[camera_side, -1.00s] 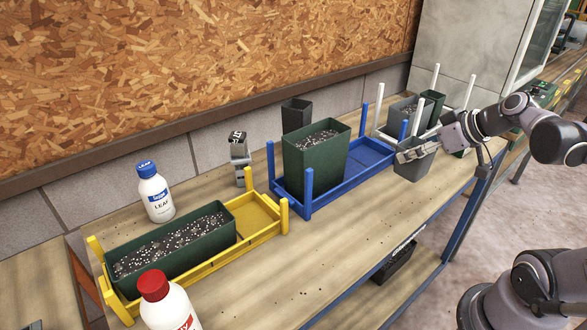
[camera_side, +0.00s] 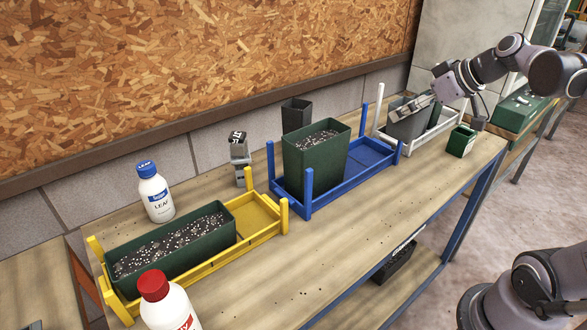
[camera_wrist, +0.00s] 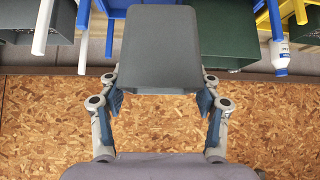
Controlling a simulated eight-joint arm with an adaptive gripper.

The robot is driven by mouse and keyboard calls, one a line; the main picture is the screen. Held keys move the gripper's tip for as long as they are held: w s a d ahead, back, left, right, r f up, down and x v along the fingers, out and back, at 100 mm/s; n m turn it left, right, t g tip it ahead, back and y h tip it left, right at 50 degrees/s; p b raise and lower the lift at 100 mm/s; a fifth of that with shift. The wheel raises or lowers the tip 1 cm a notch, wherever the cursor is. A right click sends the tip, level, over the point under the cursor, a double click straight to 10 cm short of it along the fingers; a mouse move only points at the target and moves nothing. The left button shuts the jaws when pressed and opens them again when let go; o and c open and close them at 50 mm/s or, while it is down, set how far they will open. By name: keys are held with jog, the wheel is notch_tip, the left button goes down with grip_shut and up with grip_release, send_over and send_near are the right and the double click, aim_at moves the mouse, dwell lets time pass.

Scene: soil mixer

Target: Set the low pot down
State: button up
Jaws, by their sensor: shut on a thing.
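My gripper (camera_side: 412,106) is shut on a grey pot (camera_side: 408,125), gripping it near the rim. In the wrist view the grey pot (camera_wrist: 160,50) fills the space between my fingers.
A blue frame (camera_side: 375,163) holds a tall green pot (camera_side: 315,165) of soil. A yellow frame (camera_side: 262,228) holds a long green trough (camera_side: 175,260). A small green box (camera_side: 461,141) stands right of the white frame.

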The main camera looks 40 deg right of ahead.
jog(key=w+a+r+n+y, duration=0.1)
jog(key=w+a, duration=0.7)
jog(key=w, duration=0.3)
jog(key=w+a+r+n+y, duration=0.1)
jog(key=w+a, duration=0.7)
jog(key=w, duration=0.2)
jog(key=w+a+f+n, duration=0.1)
jog(key=w+a, duration=0.2)
jog(key=a, duration=0.4)
jog(key=w+a+f+y, duration=0.1)
jog(key=w+a+f, duration=0.15)
jog(key=a, duration=0.45)
jog(key=w+a+n, duration=0.1)
jog(key=w+a, duration=0.2)
jog(key=a, duration=0.4)
jog(key=shift+g, duration=0.4)
jog(key=f, duration=1.6)
jog(key=shift+w+a+f, duration=0.1)
jog(key=shift+a, duration=0.15)
jog(key=shift+f, duration=0.1)
jog(key=o, duration=1)
jog(key=shift+c, duration=0.2)
